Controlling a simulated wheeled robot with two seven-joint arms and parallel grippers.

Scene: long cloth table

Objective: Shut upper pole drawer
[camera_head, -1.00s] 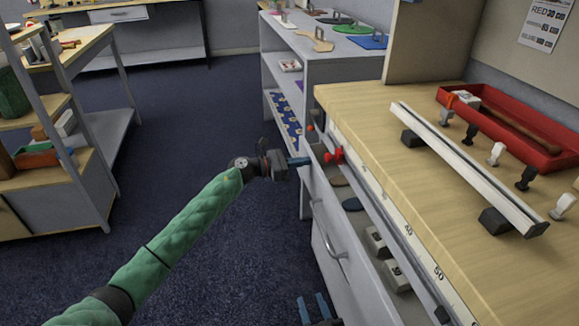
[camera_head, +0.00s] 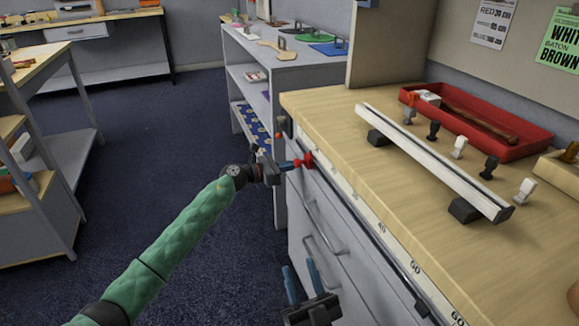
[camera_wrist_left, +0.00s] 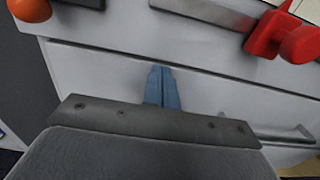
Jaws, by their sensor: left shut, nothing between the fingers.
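The upper drawer front (camera_wrist_left: 200,52) is a pale panel under the wooden worktop. In the head view no opening into the drawer shows, and its front looks flush or nearly flush with the bench. Contact cannot be told for sure. My right gripper (camera_head: 304,282) is open and empty, low beside the bench front.
A curved metal handle (camera_head: 322,240) stands out from the lower front. On the worktop (camera_head: 325,108) lie a long metal rail (camera_head: 430,160), several small clamps and a red tray (camera_head: 505,150). A grey shelf unit (camera_head: 310,70) stands beyond.

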